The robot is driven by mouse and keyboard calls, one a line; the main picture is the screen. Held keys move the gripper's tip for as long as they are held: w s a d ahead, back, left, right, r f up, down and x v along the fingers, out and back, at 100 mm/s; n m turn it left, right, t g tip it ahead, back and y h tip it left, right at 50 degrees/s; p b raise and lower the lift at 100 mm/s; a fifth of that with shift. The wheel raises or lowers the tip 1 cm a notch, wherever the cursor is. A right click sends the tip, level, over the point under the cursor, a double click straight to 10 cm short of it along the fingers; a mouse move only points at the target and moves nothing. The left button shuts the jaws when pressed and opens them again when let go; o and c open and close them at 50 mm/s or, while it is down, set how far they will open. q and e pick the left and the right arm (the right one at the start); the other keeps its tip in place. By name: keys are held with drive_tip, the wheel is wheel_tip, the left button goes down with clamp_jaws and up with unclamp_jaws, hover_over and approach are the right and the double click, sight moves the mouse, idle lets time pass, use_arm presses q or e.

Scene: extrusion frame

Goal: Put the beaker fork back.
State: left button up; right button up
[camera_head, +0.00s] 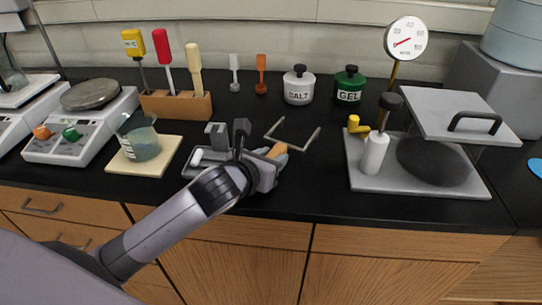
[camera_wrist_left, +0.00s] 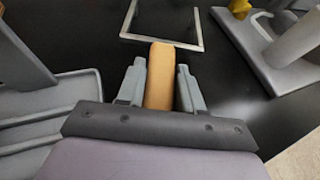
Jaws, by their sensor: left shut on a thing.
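The beaker fork has a tan handle (camera_wrist_left: 160,75) and a thin metal U-shaped frame (camera_head: 293,147). My left gripper (camera_wrist_left: 161,88) is shut on the handle, with one finger on each side. In the head view the left gripper (camera_head: 270,155) is to the right of a grey tray (camera_head: 187,171), and the fork's open end points to the back. The fork is over the black bench; I cannot tell how high. The grey tray also shows at the left in the left wrist view (camera_wrist_left: 60,100). A grey upright block (camera_head: 217,135) stands at the tray's back. My right gripper is not in view.
A green-liquid beaker (camera_head: 139,140) stands on a cream board (camera_head: 125,165) to the left. A wooden block (camera_head: 176,105) holds several tools. SALT (camera_head: 299,86) and GEL (camera_head: 349,86) jars stand at the back. A grey press (camera_head: 415,185) stands to the right.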

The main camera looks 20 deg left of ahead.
use_arm(q)
drive_tip(key=o, duration=1.2)
drive_tip(key=shift+v, duration=3.6)
drive_tip(key=shift+f, duration=0.1)
